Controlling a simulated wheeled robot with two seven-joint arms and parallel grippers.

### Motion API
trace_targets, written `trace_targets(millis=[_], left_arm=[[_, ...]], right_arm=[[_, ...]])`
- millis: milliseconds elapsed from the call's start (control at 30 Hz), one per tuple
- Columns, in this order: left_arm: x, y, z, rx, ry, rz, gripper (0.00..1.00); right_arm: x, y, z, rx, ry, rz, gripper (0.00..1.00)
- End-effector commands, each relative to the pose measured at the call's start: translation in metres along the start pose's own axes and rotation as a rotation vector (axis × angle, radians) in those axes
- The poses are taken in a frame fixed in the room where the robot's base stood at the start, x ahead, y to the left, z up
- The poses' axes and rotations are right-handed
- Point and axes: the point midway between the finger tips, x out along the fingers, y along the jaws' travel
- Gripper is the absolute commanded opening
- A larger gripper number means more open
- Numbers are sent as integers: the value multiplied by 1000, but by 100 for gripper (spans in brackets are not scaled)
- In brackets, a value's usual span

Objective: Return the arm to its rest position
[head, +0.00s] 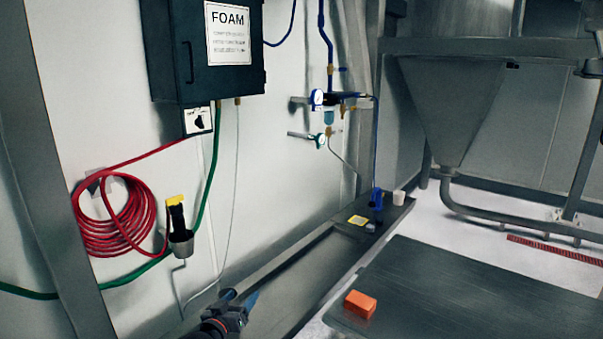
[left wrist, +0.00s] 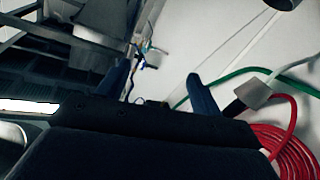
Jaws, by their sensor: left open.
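My left gripper (head: 240,298) shows at the bottom of the head view, low in front of the wall and by the near end of the long grey ledge. In the left wrist view its two dark blue fingers (left wrist: 157,90) stand wide apart with nothing between them. Only the front part of this arm shows; the rest is out of the frame. My right gripper is not in either view.
A yellow-and-black handle (head: 176,212) sits in a wall cup (head: 181,243) beside a coiled red hose (head: 118,222). A green hose (left wrist: 235,75) crosses the wrist view. An orange block (head: 360,304) lies on the dark flat surface (head: 450,300). A dark FOAM box (head: 180,60) hangs above.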

Motion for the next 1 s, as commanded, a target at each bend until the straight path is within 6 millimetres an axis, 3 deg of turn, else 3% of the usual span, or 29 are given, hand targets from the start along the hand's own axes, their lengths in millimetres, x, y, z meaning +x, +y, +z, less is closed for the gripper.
trace_targets(millis=[33, 200, 367, 500, 700, 1000], left_arm=[[-18, 3, 21, 18, -65, -2, 66], [-78, 12, 83, 67, -289, -22, 66], [-144, 19, 133, 103, -500, -60, 66], [-207, 24, 168, 128, -682, -109, 66], [-289, 31, 197, 150, -897, -189, 66], [-360, 36, 210, 163, -1065, -269, 66]], right_arm=[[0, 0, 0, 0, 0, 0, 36], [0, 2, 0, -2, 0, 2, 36], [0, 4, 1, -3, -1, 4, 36], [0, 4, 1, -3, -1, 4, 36], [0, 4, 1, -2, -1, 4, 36], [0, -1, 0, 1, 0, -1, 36]])
